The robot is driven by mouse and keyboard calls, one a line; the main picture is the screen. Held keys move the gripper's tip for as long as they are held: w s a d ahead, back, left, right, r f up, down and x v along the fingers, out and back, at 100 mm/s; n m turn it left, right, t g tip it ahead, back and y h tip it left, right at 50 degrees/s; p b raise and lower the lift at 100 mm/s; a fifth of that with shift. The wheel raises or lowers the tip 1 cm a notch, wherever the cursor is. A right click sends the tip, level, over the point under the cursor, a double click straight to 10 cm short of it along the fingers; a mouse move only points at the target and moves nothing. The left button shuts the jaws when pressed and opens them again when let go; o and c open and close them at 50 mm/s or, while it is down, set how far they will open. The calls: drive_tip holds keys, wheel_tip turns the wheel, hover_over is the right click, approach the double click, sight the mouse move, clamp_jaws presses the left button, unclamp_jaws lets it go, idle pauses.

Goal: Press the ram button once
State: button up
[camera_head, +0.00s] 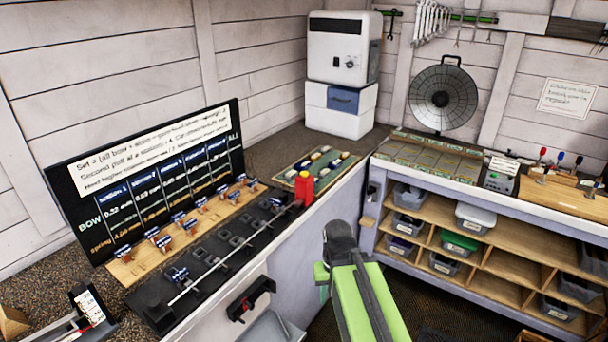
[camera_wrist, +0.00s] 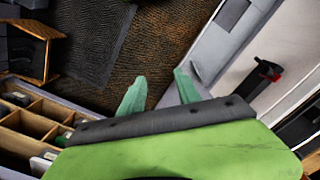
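My gripper (camera_wrist: 158,88) shows in the wrist view with its two green fingers apart, open and with nothing between them. In the head view my green arm reaches up from the bottom, in front of the left bench, with the fingers mostly hidden. A red block (camera_head: 304,188) stands upright at the far end of a long black rail fixture (camera_head: 222,243) on the bench. My gripper is apart from it, to its lower right in the picture. No label reading ram shows, so I cannot tell whether the red block bears the button.
A black handle fixture (camera_head: 250,298) sits on the bench's front face; a red-tipped black fixture (camera_wrist: 268,72) shows in the wrist view. A sign board (camera_head: 150,180) stands behind the rail. A shelf unit (camera_head: 480,262) with bins stands right. Floor between is open.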

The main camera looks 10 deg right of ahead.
clamp_jaws()
idle(1.8)
